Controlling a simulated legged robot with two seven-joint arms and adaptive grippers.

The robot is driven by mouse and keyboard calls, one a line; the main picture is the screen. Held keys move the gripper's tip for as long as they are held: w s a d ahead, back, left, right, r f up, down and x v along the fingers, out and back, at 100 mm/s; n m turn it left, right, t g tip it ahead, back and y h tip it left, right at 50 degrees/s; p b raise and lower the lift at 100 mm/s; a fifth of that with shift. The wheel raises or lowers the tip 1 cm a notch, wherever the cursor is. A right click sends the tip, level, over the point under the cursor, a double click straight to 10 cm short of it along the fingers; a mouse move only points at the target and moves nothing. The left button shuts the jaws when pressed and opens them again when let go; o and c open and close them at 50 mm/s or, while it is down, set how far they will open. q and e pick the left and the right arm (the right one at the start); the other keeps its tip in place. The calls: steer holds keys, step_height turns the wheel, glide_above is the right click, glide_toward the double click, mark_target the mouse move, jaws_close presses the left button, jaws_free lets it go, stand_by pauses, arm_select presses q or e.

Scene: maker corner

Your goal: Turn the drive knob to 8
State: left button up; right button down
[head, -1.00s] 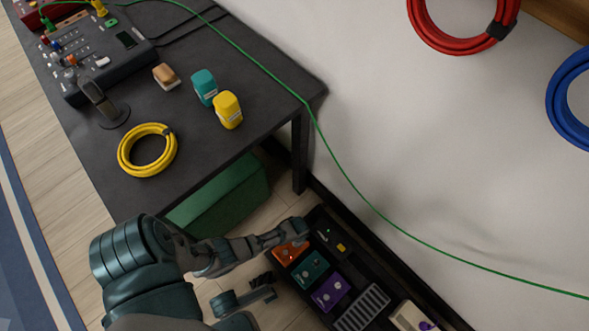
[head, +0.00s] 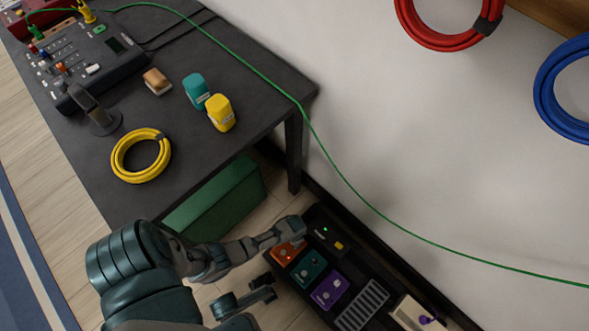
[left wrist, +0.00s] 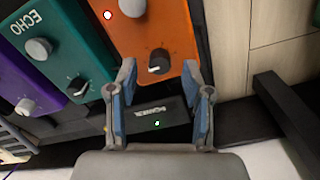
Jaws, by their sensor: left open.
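The orange pedal (left wrist: 158,30) lies under my left gripper. Its dark knob with a pale pointer (left wrist: 158,61) shows near the lower edge; its label cannot be read, so I cannot confirm that it is the drive knob. In the left wrist view my left gripper (left wrist: 159,72) is open, with one finger on each side of this knob in the picture. I cannot tell whether they touch it. In the head view my left gripper (head: 295,229) is over the far end of the orange pedal (head: 286,254) and hides its knob.
A teal ECHO pedal (left wrist: 62,45) and a purple pedal (head: 330,290) sit beside the orange one. A black POWER box (left wrist: 160,112) lies beyond its end. The dark table (head: 215,140) and its leg (head: 293,150) stand close by. A green cable (head: 350,185) hangs along the wall.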

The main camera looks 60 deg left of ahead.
arm_select(q)
step_height(320, 180, up, 10)
stand_by(0.4)
steer(key=shift+r, duration=0.1)
